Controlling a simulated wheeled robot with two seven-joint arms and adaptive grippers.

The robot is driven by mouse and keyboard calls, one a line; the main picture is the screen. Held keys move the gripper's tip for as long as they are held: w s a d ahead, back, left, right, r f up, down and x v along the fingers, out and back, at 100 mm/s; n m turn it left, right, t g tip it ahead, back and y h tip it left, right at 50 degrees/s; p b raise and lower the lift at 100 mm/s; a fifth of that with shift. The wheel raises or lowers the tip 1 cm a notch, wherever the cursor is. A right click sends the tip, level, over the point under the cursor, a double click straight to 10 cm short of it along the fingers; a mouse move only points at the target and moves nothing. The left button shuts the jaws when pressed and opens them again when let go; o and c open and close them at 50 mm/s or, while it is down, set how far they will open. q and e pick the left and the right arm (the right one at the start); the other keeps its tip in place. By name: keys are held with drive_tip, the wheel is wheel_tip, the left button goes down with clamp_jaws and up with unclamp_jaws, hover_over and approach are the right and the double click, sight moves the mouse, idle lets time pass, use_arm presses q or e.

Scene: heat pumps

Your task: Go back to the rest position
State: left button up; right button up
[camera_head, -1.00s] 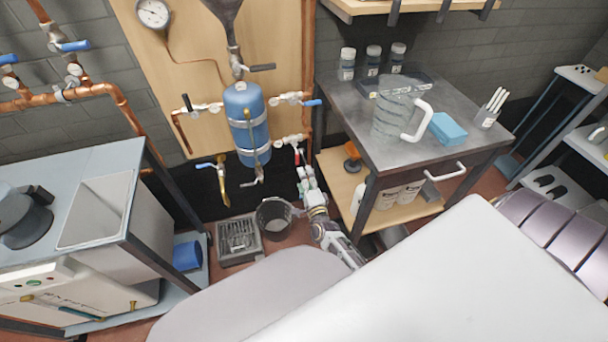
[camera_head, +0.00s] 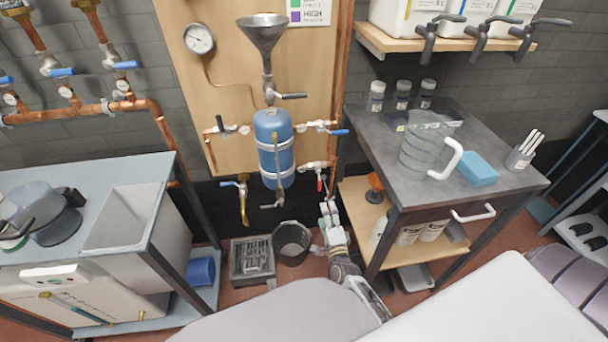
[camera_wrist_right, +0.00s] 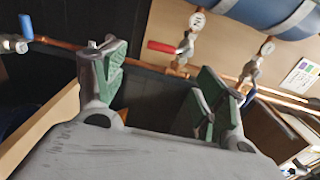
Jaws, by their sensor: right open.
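My left gripper is not in view.
A metal cart (camera_head: 374,143) with a glass jug (camera_head: 419,153) and a blue sponge (camera_head: 478,168) stands right of my gripper. A black bucket (camera_head: 292,240) and a floor drain box (camera_head: 250,262) lie left of it. A sink bench (camera_head: 95,170) stands at left.

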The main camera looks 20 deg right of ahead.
drive_tip(key=shift+n, duration=0.3)
drive_tip(key=s+a+f+n+g+y, duration=0.3)
drive_tip(key=a+f+n+g, duration=0.15)
drive_tip(key=f+n, duration=0.3)
drive_tip(key=s+a+f+n+g+y, duration=0.3)
drive_tip(key=a+f+n+g, duration=0.1)
drive_tip(key=a+f+n, duration=0.3)
use_arm(q)
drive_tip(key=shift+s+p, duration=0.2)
drive_tip(key=shift+p, duration=0.3)
use_arm(e)
drive_tip(key=s+f+n+g, duration=0.3)
drive_tip(key=s+n, duration=0.1)
drive_tip(key=s, duration=0.5)
drive_tip(key=s+d+f+n+g+h, duration=0.1)
drive_tip(key=s+f+n+g, duration=0.3)
drive_tip(key=s, duration=0.4)
drive_tip(key=shift+s, duration=0.4)
use_arm(q)
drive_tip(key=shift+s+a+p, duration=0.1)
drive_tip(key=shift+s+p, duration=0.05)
drive_tip(key=shift+p, duration=0.35)
use_arm(e)
drive_tip(key=shift+s+d+f, duration=0.1)
drive_tip(key=shift+s+f, duration=0.1)
